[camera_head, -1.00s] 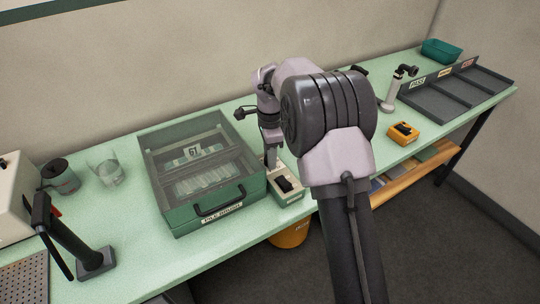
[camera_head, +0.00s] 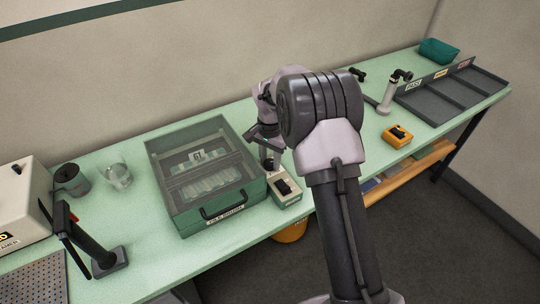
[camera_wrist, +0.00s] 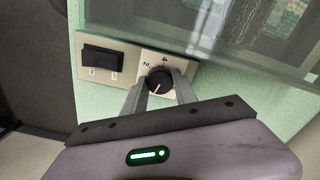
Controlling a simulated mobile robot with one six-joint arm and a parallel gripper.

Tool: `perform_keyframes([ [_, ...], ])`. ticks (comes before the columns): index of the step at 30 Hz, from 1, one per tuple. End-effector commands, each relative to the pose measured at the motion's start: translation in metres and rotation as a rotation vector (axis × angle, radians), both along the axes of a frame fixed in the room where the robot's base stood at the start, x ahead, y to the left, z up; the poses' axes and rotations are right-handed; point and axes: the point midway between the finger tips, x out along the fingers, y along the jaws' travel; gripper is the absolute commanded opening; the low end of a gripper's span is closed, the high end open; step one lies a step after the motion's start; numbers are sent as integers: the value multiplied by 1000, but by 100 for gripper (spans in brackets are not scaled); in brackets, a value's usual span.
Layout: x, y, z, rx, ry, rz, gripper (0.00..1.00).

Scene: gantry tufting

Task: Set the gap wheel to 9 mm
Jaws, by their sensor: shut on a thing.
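The gap wheel is a round black knob (camera_wrist: 159,80) with a white pointer line, on a cream panel (camera_wrist: 146,60) in the wrist view. The numbers 2 and 4 show by its far side; the rest of the scale is hidden by my fingers, so I cannot read the setting surely. The pointer line lies toward the near side, between the fingers. My gripper (camera_wrist: 160,88) is shut on the knob, one finger on each side. In the head view my gripper (camera_head: 268,163) is at the back end of the small control box (camera_head: 286,197), partly hidden by my arm.
A black rocker switch (camera_wrist: 102,59) sits beside the knob on the same panel. A green case with a clear lid (camera_head: 222,213) stands directly left of the control box. An orange switch box (camera_head: 397,136) and dark sorting tray (camera_head: 440,113) stand to the right.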

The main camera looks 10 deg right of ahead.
Motion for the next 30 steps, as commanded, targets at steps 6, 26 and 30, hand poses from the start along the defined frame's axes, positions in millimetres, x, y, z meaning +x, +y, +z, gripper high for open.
perform_keyframes([
  [6,0,0,3,-1,1,201,0],
  [26,0,0,1,0,0,698,0],
  [30,0,0,1,0,0,748,0],
])
